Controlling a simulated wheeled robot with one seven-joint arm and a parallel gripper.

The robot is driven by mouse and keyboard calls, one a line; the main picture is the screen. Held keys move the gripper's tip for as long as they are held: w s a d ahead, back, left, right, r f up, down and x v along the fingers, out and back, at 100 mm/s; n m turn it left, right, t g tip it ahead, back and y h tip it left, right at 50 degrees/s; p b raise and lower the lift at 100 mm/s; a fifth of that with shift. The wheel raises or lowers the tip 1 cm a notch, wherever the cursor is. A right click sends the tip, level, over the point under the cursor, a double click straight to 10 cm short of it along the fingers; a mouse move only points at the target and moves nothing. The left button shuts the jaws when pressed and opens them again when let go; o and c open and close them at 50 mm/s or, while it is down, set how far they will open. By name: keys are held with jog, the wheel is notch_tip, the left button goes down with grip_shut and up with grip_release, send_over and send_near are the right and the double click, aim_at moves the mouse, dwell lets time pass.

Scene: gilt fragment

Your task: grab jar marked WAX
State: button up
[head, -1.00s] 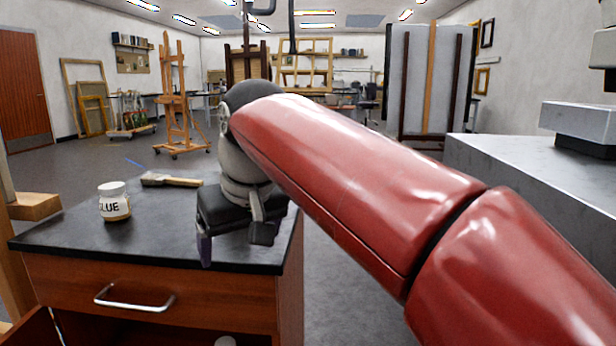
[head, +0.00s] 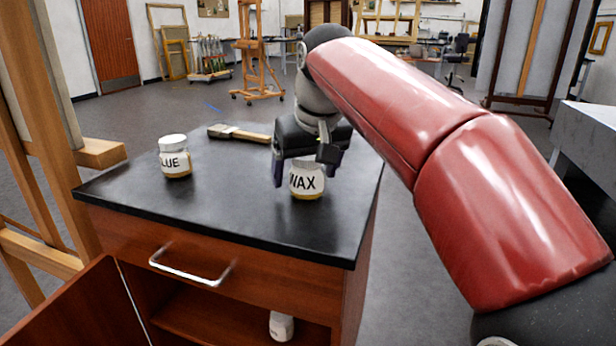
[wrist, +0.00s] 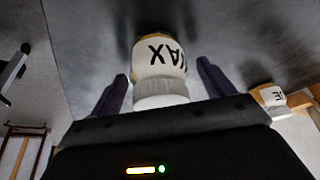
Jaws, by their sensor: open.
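The jar marked WAX (head: 307,181) stands upright on the dark cabinet top, near its right side. Its upper part is hidden by my gripper in the head view. My gripper (head: 306,178) is open, with its fingers at either side of the jar's upper part. In the wrist view the WAX jar (wrist: 160,62) shows upside down between the two fingers of my gripper (wrist: 158,88). Gaps show between the jar and both fingers there.
A GLUE jar (head: 174,158) stands left on the cabinet top (head: 225,205), with a brush (head: 238,133) behind it. A white container (head: 281,326) sits inside the open cabinet below. A wooden easel (head: 50,110) stands close at the left.

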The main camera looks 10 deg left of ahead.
jog(key=shift+w+a+f, duration=0.1)
jog(key=shift+f, duration=0.3)
jog(key=c, duration=1.2)
jog(key=shift+o, duration=0.2)
jog(key=shift+r, duration=0.15)
